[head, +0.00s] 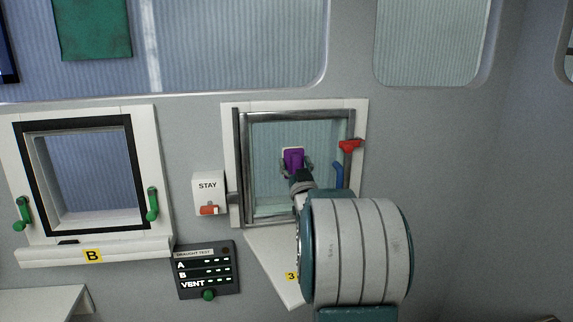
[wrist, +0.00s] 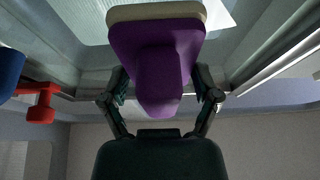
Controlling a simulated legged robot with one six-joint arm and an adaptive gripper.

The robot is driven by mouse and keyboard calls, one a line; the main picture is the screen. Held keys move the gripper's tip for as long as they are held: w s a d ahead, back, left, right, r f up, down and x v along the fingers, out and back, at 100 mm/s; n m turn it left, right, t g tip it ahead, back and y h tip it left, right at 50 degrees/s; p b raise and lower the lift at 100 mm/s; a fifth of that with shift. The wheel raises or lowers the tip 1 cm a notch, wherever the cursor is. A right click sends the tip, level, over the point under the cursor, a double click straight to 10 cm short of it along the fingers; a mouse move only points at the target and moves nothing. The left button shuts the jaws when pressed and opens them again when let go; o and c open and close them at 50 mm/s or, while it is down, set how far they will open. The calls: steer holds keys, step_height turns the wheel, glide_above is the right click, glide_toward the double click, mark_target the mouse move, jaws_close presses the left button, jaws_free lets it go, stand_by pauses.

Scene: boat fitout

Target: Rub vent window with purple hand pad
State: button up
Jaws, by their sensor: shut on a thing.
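The vent window (head: 264,139) is a small glazed pane in a grey metal frame, set in a white surround on the wall. My gripper (head: 297,168) is in front of the pane and shut on the purple hand pad (head: 293,159). In the wrist view, the fingers of my gripper (wrist: 162,95) close on both sides of the purple grip of the hand pad (wrist: 157,50). Its pale pad face points away from me, toward the glass. I cannot tell whether it touches the glass. My arm hides the window's lower right part.
A red handle (head: 349,145) and a blue lever (head: 338,175) are at the window's right side. A white STAY box (head: 208,193) is at its left. Window B (head: 84,177) with green handles and a black draught test panel (head: 205,270) are farther left.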

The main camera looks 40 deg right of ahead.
mark_target(310, 154)
steer(key=shift+s+d, duration=0.45)
steer(key=shift+d, duration=0.25)
steer(key=shift+s+d, duration=0.45)
steer(key=shift+d, duration=0.25)
steer(key=shift+s+d, duration=0.45)
steer(key=shift+d, duration=0.25)
steer(key=shift+s+a, duration=0.1)
steer(key=shift+s+a, duration=0.55)
steer(key=shift+s, duration=0.25)
steer(key=shift+s+a, duration=0.5)
steer(key=shift+s, duration=0.35)
steer(key=shift+s+a, duration=0.55)
steer(key=shift+s, duration=0.25)
steer(key=shift+s, duration=0.1)
steer(key=shift+s+a, duration=0.4)
steer(key=shift+s, duration=0.2)
steer(key=shift+s+a, duration=0.35)
steer(key=shift+s, duration=0.25)
